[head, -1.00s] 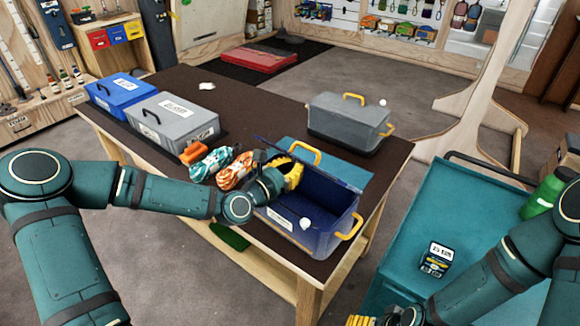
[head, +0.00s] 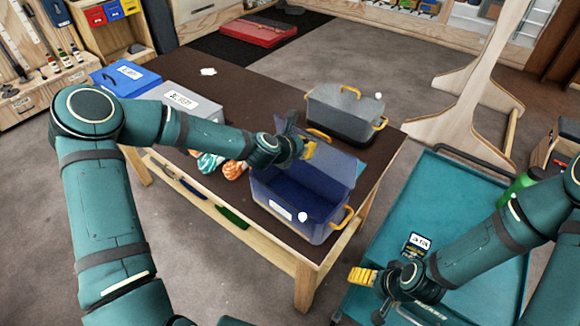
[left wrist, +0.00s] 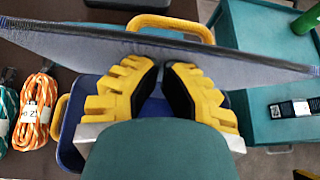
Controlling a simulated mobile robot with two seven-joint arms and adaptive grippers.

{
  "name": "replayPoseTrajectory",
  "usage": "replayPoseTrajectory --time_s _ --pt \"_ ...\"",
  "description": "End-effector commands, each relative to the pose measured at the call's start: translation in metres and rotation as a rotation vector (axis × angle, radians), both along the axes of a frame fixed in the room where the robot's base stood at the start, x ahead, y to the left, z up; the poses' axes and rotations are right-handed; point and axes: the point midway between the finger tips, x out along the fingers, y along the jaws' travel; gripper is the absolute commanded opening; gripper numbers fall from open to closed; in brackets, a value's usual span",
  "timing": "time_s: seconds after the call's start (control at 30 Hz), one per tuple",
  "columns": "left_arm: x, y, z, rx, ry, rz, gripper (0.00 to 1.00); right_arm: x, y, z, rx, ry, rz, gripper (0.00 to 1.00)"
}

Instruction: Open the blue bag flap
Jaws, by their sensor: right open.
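The blue bag (head: 283,211) stands on the dark table with its inside showing. Its grey-blue flap (head: 333,167) stands up along the far side. In the left wrist view the flap (left wrist: 85,42) crosses the upper picture almost edge-on. My left gripper (head: 308,150) is at the flap, above the bag's far left part. In the left wrist view its two yellow fingers (left wrist: 161,68) are brought together, with the tips against the flap's lower edge; whether they pinch it is hidden. My right gripper (head: 368,296) is open and empty beside the teal cart's left edge.
A grey case (head: 345,112) with yellow handles stands behind the bag. A blue box (head: 125,79) and a grey box (head: 180,97) stand at the left. Rope coils (left wrist: 36,110) lie left of the bag. The teal cart (head: 450,215) holds a black labelled item and a green bottle.

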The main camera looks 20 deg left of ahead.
Motion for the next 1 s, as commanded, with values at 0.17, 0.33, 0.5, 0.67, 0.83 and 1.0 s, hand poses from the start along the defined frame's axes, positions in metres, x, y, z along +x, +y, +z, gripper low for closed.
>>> replayPoseTrajectory --time_s 0.17,0.33,0.5,0.67,0.83,1.0 --pt "0.009 -0.005 0.003 0.0 -0.002 -0.001 0.0 0.0 0.0 -0.002 0.0 0.0 0.001 0.86" --pt "0.014 -0.007 0.004 0.0 -0.002 -0.001 0.0 0.0 0.0 -0.003 0.0 0.0 0.0 0.86" --pt "0.015 -0.007 0.005 -0.001 -0.002 0.0 0.0 0.0 0.0 -0.003 0.0 0.0 0.0 0.86" --pt "0.015 -0.007 0.005 -0.001 -0.002 0.0 0.0 0.0 0.0 -0.003 0.0 0.0 0.0 0.86" --pt "0.015 -0.007 0.005 0.0 -0.002 -0.001 0.0 0.0 0.0 -0.003 0.0 0.0 0.0 0.86" --pt "0.016 -0.007 0.005 0.0 -0.002 -0.001 0.0 0.0 0.0 -0.004 0.0 0.0 0.0 0.86"
